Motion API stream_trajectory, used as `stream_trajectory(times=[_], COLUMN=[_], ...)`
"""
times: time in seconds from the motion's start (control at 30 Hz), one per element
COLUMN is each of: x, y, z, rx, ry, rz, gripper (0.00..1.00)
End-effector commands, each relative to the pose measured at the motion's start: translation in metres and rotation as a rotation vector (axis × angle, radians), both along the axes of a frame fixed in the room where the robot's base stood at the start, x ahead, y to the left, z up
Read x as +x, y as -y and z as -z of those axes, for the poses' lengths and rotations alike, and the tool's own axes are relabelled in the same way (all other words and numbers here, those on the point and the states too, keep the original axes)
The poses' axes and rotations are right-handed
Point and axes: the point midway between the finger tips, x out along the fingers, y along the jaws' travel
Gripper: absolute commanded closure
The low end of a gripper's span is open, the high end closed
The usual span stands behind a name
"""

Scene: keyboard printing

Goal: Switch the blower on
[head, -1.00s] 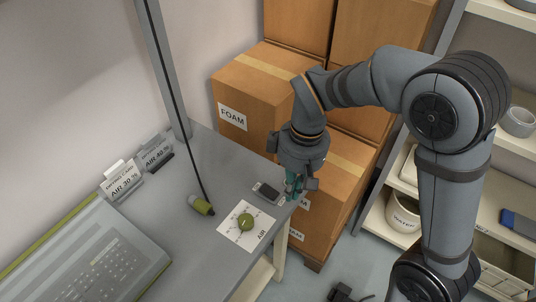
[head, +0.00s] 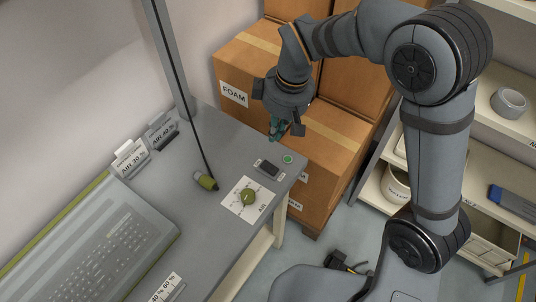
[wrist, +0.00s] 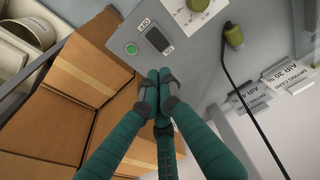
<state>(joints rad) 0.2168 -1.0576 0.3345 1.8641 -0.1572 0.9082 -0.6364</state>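My gripper (head: 276,133) is above the bench's back right edge, apart from the switch.
An olive dial (head: 248,197) on a white AIR scale lies in front of the switch. An olive nozzle (head: 205,181) on a black cord is left of it. Cardboard boxes (head: 233,72) stand behind the bench. A keyboard (head: 110,250) is at the left.

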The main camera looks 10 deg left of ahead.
Motion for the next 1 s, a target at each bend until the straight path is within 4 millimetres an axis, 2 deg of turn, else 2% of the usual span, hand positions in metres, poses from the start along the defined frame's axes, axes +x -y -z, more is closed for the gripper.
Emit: stream_trajectory(times=[0.3, 0.5, 0.73, 1.0], x=[0.002, 0.005, 0.007, 0.008], y=[-0.008, -0.015, -0.019, -0.020], z=[0.064, 0.098, 0.120, 0.124], rx=[-0.006, -0.005, -0.001, 0.000], ry=[-0.006, -0.005, -0.002, 0.000], rz=[0.001, 0.003, 0.002, 0.002], gripper=[1.00, 1.00, 1.00, 1.00])
